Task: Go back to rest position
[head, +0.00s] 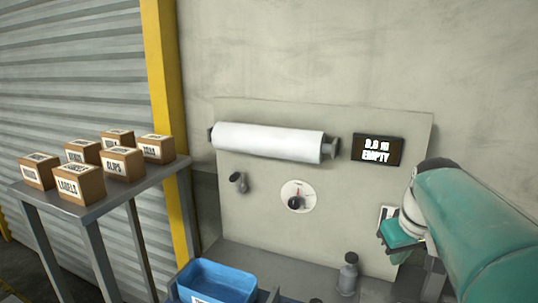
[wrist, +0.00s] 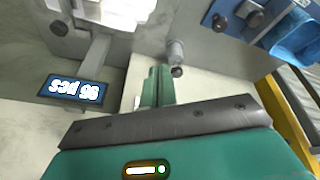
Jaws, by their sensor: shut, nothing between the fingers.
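My teal arm enters from the right in the head view. My gripper (head: 396,238) hangs at its end in front of the lower right of the wall panel (head: 240,190), partly hidden by my own arm. In the wrist view the two teal fingers of my gripper (wrist: 158,86) are together, with nothing between them. A grey cylinder with a dark knob (wrist: 176,58) shows just beyond the fingertips; I cannot tell whether they touch it.
A blue bin (head: 215,283) stands below. Several labelled boxes sit on a grey table (head: 105,205) at left. The wrist view shows a blue counter display (wrist: 75,89).

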